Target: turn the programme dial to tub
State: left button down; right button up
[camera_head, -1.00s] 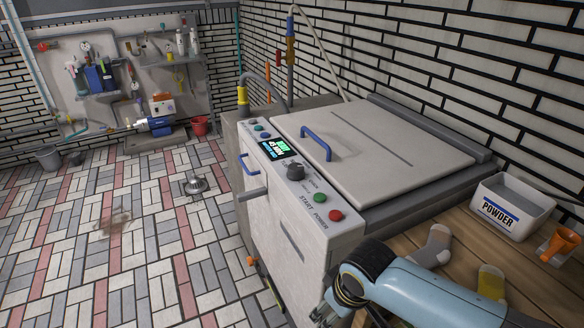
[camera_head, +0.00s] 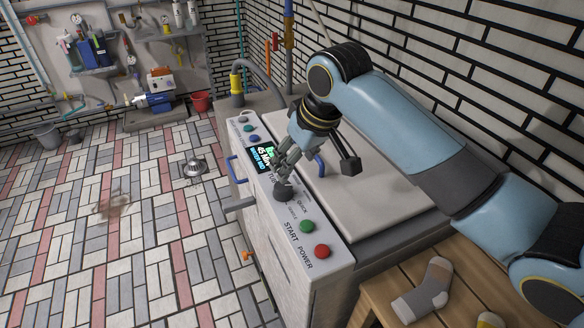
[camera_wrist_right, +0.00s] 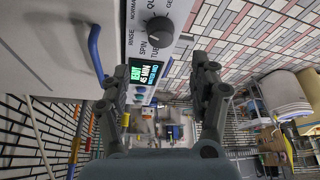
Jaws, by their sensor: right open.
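The dark round programme dial (camera_head: 283,190) sits on the washing machine's light front panel, between the display and the green button. It also shows in the right wrist view (camera_wrist_right: 160,31), ringed by labels including NORMAL, RINSE, SPIN and TUB. Its pointer is too small to read surely. My right gripper (camera_head: 281,172) is over the panel at the dial, partly covering the display. In the right wrist view its two fingers (camera_wrist_right: 160,66) are spread, with nothing between them; the dial appears beyond the tips, apart from them. My left gripper is not in view.
The lit display (camera_wrist_right: 145,82) reads 45 MIN. Green (camera_head: 306,226) and red (camera_head: 322,251) buttons lie beside the dial. A blue lid handle (camera_wrist_right: 95,52) stands close to the gripper. A sock (camera_head: 424,292) lies on the wooden table at right.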

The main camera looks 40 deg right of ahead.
send_over(283, 186)
jog(key=s, duration=0.2)
notch_tip(283, 186, down, 5)
jog(key=shift+s+a+f, duration=0.1)
jog(key=shift+s, duration=0.05)
jog(key=x, duration=0.4)
jog(key=shift+d, duration=0.25)
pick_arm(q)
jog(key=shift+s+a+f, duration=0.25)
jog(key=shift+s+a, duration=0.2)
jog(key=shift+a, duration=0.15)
pick_arm(e)
jog(key=shift+w+f, duration=0.25)
jog(key=shift+f, duration=0.1)
jog(key=shift+c, duration=0.2)
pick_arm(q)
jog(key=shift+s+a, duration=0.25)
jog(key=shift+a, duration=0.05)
pick_arm(e)
jog(key=c, duration=1.1)
